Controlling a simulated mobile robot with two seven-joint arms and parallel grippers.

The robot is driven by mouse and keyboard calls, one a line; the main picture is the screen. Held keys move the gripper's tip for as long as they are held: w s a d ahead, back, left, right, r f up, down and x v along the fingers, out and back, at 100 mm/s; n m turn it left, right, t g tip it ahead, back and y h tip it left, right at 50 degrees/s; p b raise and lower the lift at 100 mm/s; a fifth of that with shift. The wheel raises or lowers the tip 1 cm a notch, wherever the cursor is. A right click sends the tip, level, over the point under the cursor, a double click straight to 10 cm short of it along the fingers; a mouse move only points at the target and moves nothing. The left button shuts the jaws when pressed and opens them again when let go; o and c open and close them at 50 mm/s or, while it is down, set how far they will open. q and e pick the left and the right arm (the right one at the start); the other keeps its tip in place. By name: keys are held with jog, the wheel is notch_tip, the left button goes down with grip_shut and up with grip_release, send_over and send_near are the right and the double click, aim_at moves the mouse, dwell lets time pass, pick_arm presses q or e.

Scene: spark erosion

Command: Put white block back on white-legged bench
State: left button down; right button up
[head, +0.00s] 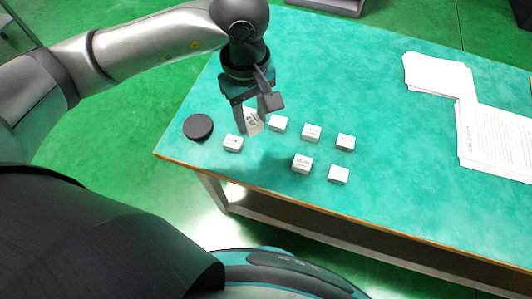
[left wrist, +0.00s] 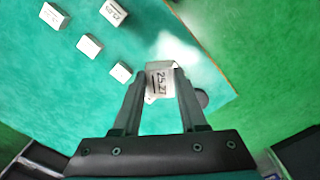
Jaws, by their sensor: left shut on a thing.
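My left gripper (head: 255,117) is shut on a white block (head: 252,124) with dark printing on it. In the left wrist view the held block (left wrist: 160,84) sits between the two fingertips, tilted, and its face reads about 25.27. The gripper is over the left end of the bench (head: 380,95), which has a green top and a pale leg (head: 212,187). The held block looks larger than the others in the left wrist view; its exact height over the top is hard to tell. My right gripper is not in view.
Several similar white blocks, such as one near block (head: 233,143) and another block (head: 302,164), stand on the bench close by. A black disc (head: 198,126) lies near the left edge. Paper sheets (head: 495,140) lie at the right. The bench middle is clear.

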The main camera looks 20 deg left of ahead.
pick_arm(q)
notch_tip(320, 180, up, 5)
jog(key=w+d+n+b, duration=0.1)
jog(key=d+n+b, duration=0.15)
jog(key=n, duration=0.75)
jog(key=n+b, duration=0.2)
jog(key=b, duration=0.1)
send_over(269, 156)
notch_tip(269, 156, down, 14)
jog(key=shift+r, duration=0.2)
jog(key=shift+f, duration=0.45)
jog(key=shift+f+b, duration=0.35)
jog(key=shift+f, duration=1.55)
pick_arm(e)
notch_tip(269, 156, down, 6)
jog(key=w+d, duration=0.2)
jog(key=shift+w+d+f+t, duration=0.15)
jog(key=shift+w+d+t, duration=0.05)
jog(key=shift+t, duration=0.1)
pick_arm(q)
jog(key=shift+f, duration=0.15)
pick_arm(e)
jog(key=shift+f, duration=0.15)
pick_arm(q)
jog(key=shift+c, duration=2.2)
grip_release()
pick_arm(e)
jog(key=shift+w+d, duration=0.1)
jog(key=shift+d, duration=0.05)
